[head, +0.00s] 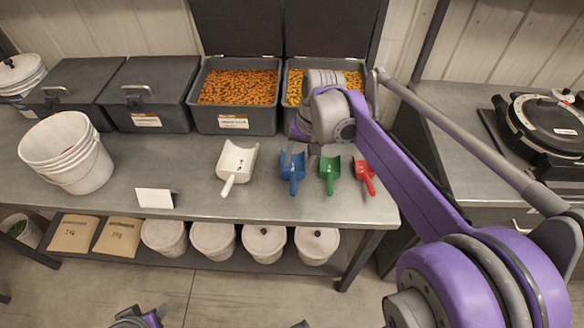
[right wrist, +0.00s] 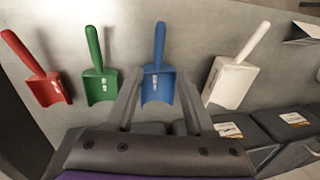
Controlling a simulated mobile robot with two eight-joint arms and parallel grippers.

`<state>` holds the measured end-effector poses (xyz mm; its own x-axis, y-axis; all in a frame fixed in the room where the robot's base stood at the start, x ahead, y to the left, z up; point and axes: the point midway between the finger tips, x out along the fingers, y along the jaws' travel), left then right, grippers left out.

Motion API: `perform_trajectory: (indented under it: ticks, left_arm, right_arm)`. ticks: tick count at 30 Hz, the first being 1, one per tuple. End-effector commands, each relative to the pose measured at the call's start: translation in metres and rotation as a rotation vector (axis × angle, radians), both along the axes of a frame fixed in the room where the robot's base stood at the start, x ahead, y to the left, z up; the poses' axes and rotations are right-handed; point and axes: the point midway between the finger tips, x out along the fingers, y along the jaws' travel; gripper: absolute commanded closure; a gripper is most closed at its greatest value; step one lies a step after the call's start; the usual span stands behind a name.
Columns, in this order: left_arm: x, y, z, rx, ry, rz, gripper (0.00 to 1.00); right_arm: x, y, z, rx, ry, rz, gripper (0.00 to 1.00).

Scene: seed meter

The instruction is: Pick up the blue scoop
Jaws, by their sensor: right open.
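The blue scoop (head: 291,174) lies on the grey bench, its handle pointing to the front edge. It sits between the white scoop (head: 237,163) and the green scoop (head: 330,173); the red scoop (head: 365,177) is further right. My right gripper (head: 297,150) is at the back end of the blue scoop, partly hiding it. In the right wrist view, its open fingers (right wrist: 158,103) lie on either side of the blue scoop's pan (right wrist: 158,86), with the handle beyond them. Nothing is held. I cannot tell the exact height above the bench. My left gripper's fingers do not show.
Grey bins (head: 235,118) with orange and yellow seed stand behind the scoops. Stacked white buckets (head: 66,152) and a small white card (head: 155,198) are on the left. Bench space before the scoops is clear.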

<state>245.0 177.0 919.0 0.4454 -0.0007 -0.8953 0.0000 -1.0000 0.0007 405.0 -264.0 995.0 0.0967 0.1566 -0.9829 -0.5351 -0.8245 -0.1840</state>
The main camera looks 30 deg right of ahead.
Motion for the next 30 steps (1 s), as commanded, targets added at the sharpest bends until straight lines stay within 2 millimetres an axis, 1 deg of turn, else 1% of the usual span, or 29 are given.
perform_trajectory:
  ticks: [1, 3, 6, 14, 18, 21, 24, 30]
  left_arm:
    - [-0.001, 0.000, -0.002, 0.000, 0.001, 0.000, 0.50]
    - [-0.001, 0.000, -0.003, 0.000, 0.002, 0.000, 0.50]
    - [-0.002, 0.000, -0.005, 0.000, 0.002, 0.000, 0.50]
    - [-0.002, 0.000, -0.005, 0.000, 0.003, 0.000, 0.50]
    - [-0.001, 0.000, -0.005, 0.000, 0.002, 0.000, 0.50]
    - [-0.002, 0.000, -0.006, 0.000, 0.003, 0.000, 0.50]
    - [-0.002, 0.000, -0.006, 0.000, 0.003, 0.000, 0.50]
    - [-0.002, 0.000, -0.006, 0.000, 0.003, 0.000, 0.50]
  right_arm:
    - [0.001, 0.001, -0.009, 0.001, 0.002, 0.000, 0.46]
    - [0.001, 0.003, -0.021, 0.001, 0.002, 0.000, 0.46]
    - [0.003, 0.006, -0.036, 0.000, 0.001, 0.000, 0.46]
    - [0.004, 0.009, -0.057, -0.001, 0.000, 0.002, 0.46]
    - [0.004, 0.013, -0.078, -0.001, 0.000, 0.002, 0.46]
    - [0.005, 0.015, -0.091, -0.001, 0.000, 0.001, 0.46]
    - [0.006, 0.016, -0.097, -0.001, 0.000, 0.001, 0.46]
    - [0.006, 0.016, -0.098, -0.001, 0.000, 0.001, 0.46]
